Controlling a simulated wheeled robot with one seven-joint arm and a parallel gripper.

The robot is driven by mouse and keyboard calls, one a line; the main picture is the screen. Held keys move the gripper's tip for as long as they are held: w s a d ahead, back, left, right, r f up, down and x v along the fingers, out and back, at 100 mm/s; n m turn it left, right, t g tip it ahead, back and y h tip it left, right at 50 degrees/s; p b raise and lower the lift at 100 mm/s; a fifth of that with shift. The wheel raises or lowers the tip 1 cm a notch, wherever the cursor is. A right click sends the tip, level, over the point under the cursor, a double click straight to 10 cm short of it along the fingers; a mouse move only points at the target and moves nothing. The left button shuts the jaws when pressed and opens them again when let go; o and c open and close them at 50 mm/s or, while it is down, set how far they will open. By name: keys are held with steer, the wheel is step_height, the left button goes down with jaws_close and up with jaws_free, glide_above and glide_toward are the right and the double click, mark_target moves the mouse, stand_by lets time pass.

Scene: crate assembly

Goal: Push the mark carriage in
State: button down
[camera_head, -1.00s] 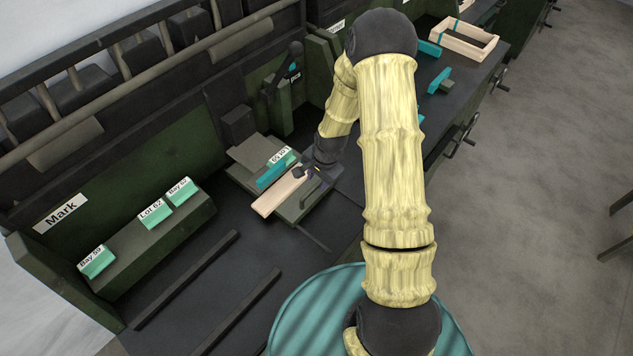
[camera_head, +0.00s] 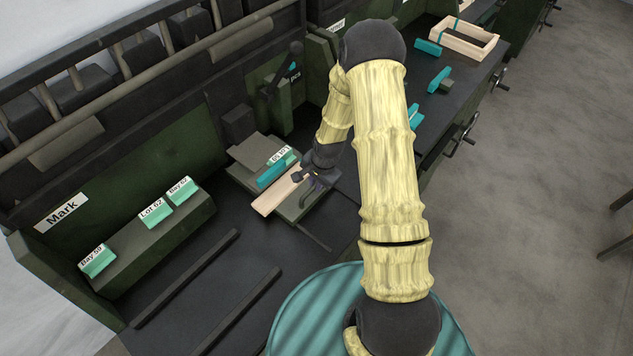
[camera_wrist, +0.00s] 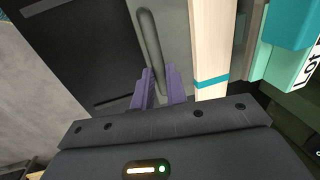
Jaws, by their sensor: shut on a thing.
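The mark carriage (camera_head: 293,213) is a flat grey-green plate on the dark bench, at the Mark station. A pale wooden slat (camera_head: 273,198) lies on it, with a teal block (camera_head: 271,174) and a labelled green block (camera_head: 284,157) alongside. In the wrist view the slat (camera_wrist: 208,45) has a teal band across it. The carriage's grey bar handle (camera_wrist: 150,42) runs down between the purple fingers of my gripper (camera_wrist: 160,88). My gripper (camera_head: 311,184) is shut on this handle, at the carriage's right edge; the fingers partly hide the grip.
Two dark rails (camera_head: 188,279) lie on the bench at the front left. A green rack (camera_head: 150,240) with labelled blocks stands by the Mark sign (camera_head: 61,212). A dark lever (camera_head: 287,68) stands behind the carriage. A wooden frame (camera_head: 462,42) sits at the far right.

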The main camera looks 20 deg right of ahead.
steer(key=w+a, duration=0.2)
steer(key=w, duration=0.1)
steer(key=shift+b, duration=0.3)
steer(key=shift+w+a+r, duration=0.1)
steer(key=shift+w, duration=0.1)
steer(key=c, duration=1.4)
jaws_free()
steer(key=shift+a, duration=0.1)
step_height(320, 180, up, 17)
steer(key=s+d+b, duration=0.1)
steer(key=s+d, duration=0.1)
steer(key=s, duration=0.1)
steer(key=shift+b, duration=0.3)
